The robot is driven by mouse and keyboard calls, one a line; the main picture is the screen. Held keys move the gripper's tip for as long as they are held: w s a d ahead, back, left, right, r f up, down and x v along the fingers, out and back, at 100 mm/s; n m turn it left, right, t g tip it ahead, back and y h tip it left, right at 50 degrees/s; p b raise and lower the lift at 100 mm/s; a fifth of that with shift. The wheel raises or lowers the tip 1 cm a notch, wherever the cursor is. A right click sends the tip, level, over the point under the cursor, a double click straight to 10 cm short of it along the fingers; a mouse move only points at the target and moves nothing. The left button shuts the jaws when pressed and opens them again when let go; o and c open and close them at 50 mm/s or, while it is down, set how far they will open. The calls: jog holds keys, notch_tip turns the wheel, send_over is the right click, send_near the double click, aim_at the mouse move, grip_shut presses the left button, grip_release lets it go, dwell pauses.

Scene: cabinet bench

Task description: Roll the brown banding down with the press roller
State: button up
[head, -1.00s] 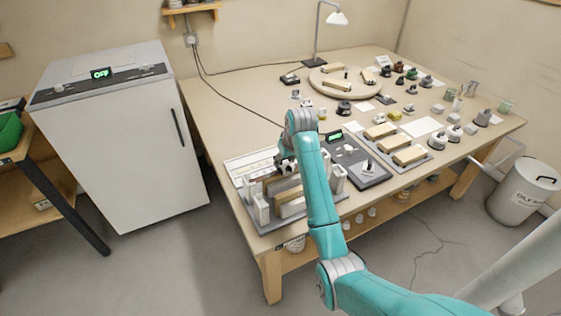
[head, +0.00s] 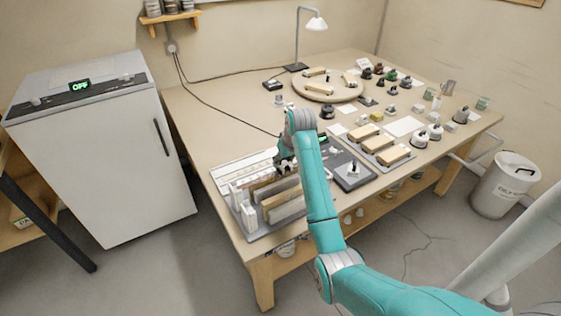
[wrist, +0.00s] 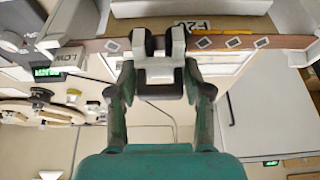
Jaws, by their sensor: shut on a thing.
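My gripper (head: 287,163) is over the back right part of the clamping fixture (head: 262,232) at the near left corner of the bench. In the wrist view my gripper (wrist: 160,72) is shut on the press roller (wrist: 160,82), a pale block with dark wheels. Panels (head: 283,204) stand on edge in the fixture, partly hidden by my arm.
Right of the fixture is a dark station (head: 352,173), then a tray with several wooden blocks (head: 393,155). A round turntable (head: 333,92) and a lamp (head: 313,23) stand behind. A white cabinet (head: 105,150) with an OFF display stands left of the bench.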

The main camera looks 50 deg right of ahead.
jog(key=shift+s+d+f, duration=0.1)
jog(key=shift+s+d, duration=0.2)
jog(key=shift+d, duration=0.5)
jog(key=shift+s+d+f, duration=0.1)
jog(key=shift+s+d, duration=0.15)
jog(key=shift+d, duration=0.55)
jog(key=shift+c, duration=0.5)
jog(key=shift+w+a+r, duration=0.1)
jog(key=shift+w+a, duration=0.4)
jog(key=shift+a, duration=1.15)
jog(key=shift+w+a+r, duration=0.1)
jog(key=shift+w+a, duration=0.4)
jog(key=shift+a, duration=1.15)
jog(key=shift+w+a, duration=0.5)
jog(key=shift+a, duration=1.15)
jog(key=shift+w+a+f, duration=0.15)
jog(key=shift+w+a, duration=0.1)
jog(key=shift+a, duration=0.65)
jog(key=shift+w+a+f, duration=0.1)
jog(key=shift+w+a, duration=0.1)
jog(key=shift+a, duration=0.65)
jog(key=shift+r, duration=0.1)
notch_tip(320, 180, up, 6)
jog(key=shift+r, duration=0.15)
jog(key=shift+r, duration=1.35)
